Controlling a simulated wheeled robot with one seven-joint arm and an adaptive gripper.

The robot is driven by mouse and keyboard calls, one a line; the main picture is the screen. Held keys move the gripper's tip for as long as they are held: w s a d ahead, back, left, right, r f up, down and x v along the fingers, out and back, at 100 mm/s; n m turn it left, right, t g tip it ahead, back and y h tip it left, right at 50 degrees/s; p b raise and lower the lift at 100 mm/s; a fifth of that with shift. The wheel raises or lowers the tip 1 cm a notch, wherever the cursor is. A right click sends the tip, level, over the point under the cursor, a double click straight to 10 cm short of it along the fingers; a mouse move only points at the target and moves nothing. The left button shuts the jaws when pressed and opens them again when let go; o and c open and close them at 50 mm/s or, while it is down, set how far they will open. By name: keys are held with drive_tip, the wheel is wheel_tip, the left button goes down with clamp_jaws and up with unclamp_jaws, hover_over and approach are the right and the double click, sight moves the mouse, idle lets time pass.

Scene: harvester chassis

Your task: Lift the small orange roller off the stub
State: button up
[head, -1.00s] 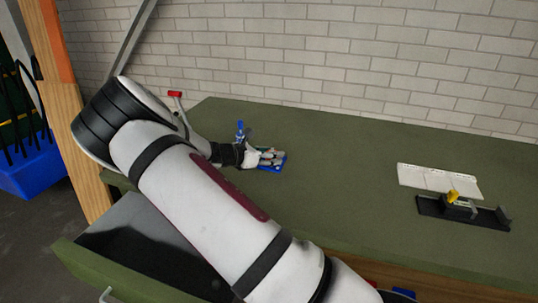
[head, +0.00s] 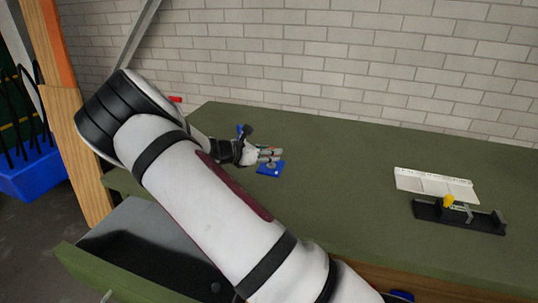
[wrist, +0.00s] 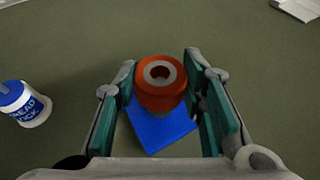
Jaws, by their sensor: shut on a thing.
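The small orange roller (wrist: 158,97), with a grey ring and dark hole on top, sits upright between my gripper's pads in the wrist view. My gripper (wrist: 160,72) is shut on it from both sides. Below the roller lies a blue base plate (wrist: 152,136). In the head view my gripper (head: 268,154) is just above the blue base (head: 270,172), with a short grey stub (head: 271,164) showing between them. The roller is too small in the head view to make out its gap from the stub.
A white bottle with blue label and cap (wrist: 27,105) stands left of the base. A white tray (head: 437,186) and a black fixture with a yellow part (head: 460,217) are at the right of the green bench (head: 340,200). An open drawer (head: 150,245) juts out lower left.

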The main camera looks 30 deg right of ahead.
drive_tip(key=shift+r+p, duration=0.65)
drive_tip(key=shift+r, duration=1.25)
